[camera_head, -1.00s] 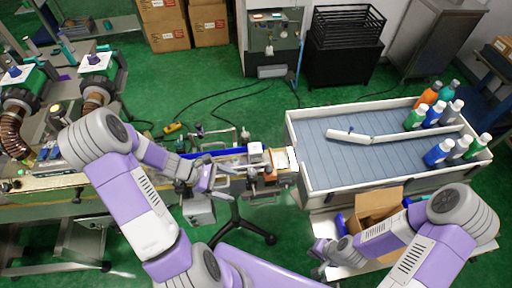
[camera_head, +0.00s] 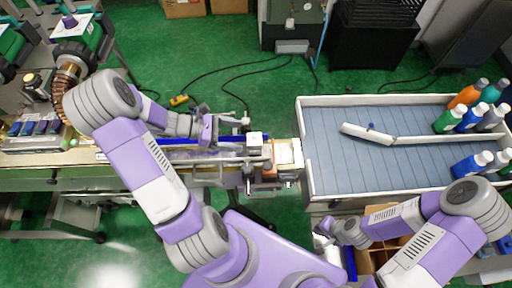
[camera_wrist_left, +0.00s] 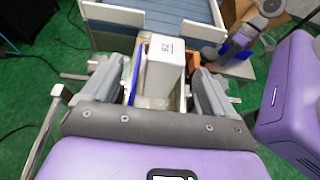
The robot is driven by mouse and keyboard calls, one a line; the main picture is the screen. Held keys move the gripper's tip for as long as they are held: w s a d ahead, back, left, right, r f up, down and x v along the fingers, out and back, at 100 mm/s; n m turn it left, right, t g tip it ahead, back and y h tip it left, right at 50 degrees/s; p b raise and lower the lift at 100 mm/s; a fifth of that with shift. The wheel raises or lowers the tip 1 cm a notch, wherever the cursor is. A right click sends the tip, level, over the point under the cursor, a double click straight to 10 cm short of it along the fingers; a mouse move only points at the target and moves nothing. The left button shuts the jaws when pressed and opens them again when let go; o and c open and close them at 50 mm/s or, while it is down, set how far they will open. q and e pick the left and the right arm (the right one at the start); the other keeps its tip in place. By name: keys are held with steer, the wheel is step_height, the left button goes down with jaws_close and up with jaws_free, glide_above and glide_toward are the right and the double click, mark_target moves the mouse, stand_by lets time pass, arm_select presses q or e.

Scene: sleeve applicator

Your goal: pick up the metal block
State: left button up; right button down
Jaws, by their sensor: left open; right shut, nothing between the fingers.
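A pale grey-white block (camera_head: 255,141) stands on the narrow conveyor, left of the white-walled table; I take it for the metal block, though its material is not clear. In the left wrist view the block (camera_wrist_left: 166,64) stands upright ahead, within the gap between my fingers, with a small dark mark on top. My left gripper (camera_head: 218,132) is over the conveyor, to the left of the block. In the wrist view its fingers (camera_wrist_left: 158,92) are spread wide and do not hold the block. My right gripper (camera_head: 322,240) is shut and empty near the front, by the cardboard box.
The conveyor (camera_head: 32,184) runs left to right, with a blue rail (camera_head: 185,141) along it. An open cardboard box (camera_head: 380,213) sits below. Green floor lies behind.

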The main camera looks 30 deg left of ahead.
mark_target(249, 139)
arm_select(q)
steer(key=x, duration=0.4)
steer(key=s+x, duration=0.1)
steer(key=x, duration=0.1)
steer(key=shift+w+d+r+b, duration=0.15)
steer(key=shift+d+b, duration=0.2)
steer(key=shift+d, duration=0.2)
steer(key=shift+w+d, duration=0.25)
jaws_close()
